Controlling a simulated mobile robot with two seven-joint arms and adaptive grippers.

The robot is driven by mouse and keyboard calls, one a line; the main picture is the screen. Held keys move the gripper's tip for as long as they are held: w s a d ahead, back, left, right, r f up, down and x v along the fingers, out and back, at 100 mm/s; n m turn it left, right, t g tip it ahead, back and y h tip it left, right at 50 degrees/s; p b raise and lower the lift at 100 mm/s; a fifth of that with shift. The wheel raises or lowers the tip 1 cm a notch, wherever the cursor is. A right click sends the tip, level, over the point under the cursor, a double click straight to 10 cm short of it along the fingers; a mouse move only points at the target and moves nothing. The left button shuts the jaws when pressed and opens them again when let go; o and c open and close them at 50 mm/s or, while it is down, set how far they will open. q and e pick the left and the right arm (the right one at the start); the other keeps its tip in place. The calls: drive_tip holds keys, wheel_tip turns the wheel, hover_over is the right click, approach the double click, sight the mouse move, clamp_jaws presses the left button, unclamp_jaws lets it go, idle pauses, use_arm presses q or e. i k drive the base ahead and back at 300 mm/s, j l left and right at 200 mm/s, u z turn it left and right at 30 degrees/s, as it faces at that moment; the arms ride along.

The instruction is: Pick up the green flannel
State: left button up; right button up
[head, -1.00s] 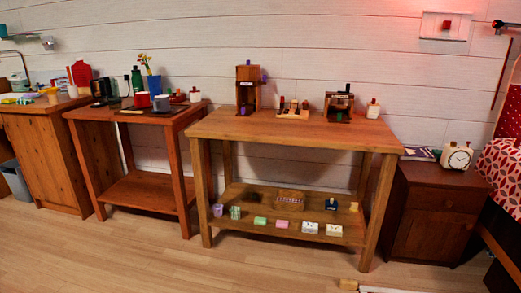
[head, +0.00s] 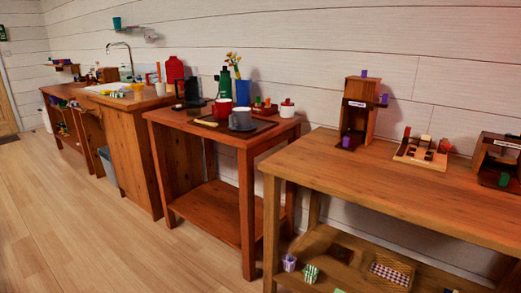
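On the lower shelf of the near wooden table (head: 330,180), a small green-and-white patterned item (head: 311,273) stands beside a small purple one (head: 289,262). A sliver of something light green (head: 339,291) shows at the bottom edge of the head view, mostly cut off. I cannot tell which of these, if any, is the green flannel. Neither of my grippers is in view.
A basket with a checked cloth (head: 388,273) sits on the same shelf. The near table's top holds wooden stands (head: 358,112). A second table (head: 215,135) carries a tray with mugs. Bare floor (head: 90,235) lies at the left front.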

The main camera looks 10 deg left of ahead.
sight(118, 95)
drive_tip(key=i+j+u, duration=0.1)
drive_tip(key=u, duration=0.3)
drive_tip(key=i+u, duration=0.5)
drive_tip(key=u, duration=0.3)
drive_tip(key=i+u, duration=0.2)
drive_tip(key=u, duration=0.2)
drive_tip(key=i+j+u, duration=0.15)
drive_tip(key=i, duration=0.65)
drive_tip(key=i+j+u, duration=0.15)
drive_tip(key=i, duration=0.6)
drive_tip(key=i+z, duration=0.4)
drive_tip(key=i+j+z, duration=0.15)
drive_tip(key=i+z, duration=0.3)
drive_tip(key=i+j+z, duration=0.4)
drive_tip(key=i+j, duration=0.2)
drive_tip(key=j, duration=0.15)
drive_tip(key=i+j+z, duration=0.1)
drive_tip(key=i+j, duration=0.15)
drive_tip(key=i+j+z, duration=0.1)
drive_tip(key=j, duration=0.35)
drive_tip(key=i+j, duration=0.25)
drive_tip(key=i+j+z, duration=0.1)
drive_tip(key=j, duration=0.35)
drive_tip(key=i, duration=0.1)
